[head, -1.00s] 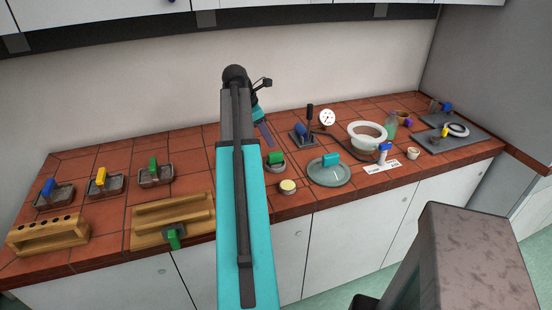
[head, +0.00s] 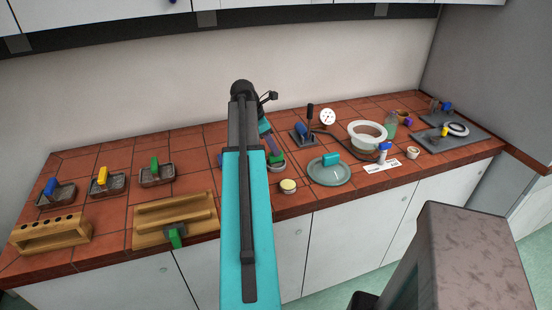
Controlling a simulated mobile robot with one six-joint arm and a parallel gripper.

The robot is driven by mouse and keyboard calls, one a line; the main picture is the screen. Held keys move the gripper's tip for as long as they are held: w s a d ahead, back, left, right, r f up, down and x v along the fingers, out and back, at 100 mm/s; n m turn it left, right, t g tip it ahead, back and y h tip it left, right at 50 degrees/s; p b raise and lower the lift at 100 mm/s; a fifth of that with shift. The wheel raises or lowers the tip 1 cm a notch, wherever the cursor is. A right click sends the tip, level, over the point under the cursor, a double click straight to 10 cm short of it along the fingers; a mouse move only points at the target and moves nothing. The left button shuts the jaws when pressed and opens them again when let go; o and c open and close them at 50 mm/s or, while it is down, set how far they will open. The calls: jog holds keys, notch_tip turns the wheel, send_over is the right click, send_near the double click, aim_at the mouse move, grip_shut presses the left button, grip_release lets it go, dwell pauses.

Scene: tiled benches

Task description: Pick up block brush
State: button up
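I cannot tell for sure which thing is the block brush. A green block (head: 276,158) sits on a small round grey dish (head: 277,168) just right of my arm, in the middle of the bench. My gripper (head: 272,147) is at the far end of my arm, pointing down, close above or behind the green block. Its fingers are too small and dark to read, and I cannot tell if they touch the block. A green-handled piece (head: 176,236) hangs at the front edge of a wooden tray (head: 150,238).
Left are three dishes with blue (head: 50,186), yellow (head: 102,175) and green (head: 154,163) handles, and a wooden holed rack (head: 50,235). Right are a green plate (head: 328,174), a white bowl (head: 366,135), a gauge (head: 328,117) and a bottle (head: 390,125). A wall stands behind.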

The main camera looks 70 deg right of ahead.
aim_at(274, 162)
jog(key=shift+s+f+p, duration=0.15)
jog(key=shift+f+p, duration=0.2)
jog(key=shift+f, duration=0.35)
jog(key=shift+s+f+p, duration=0.1)
jog(key=shift+f+p, duration=0.2)
jog(key=shift+f, duration=0.35)
jog(key=shift+x, duration=1.15)
grip_shut()
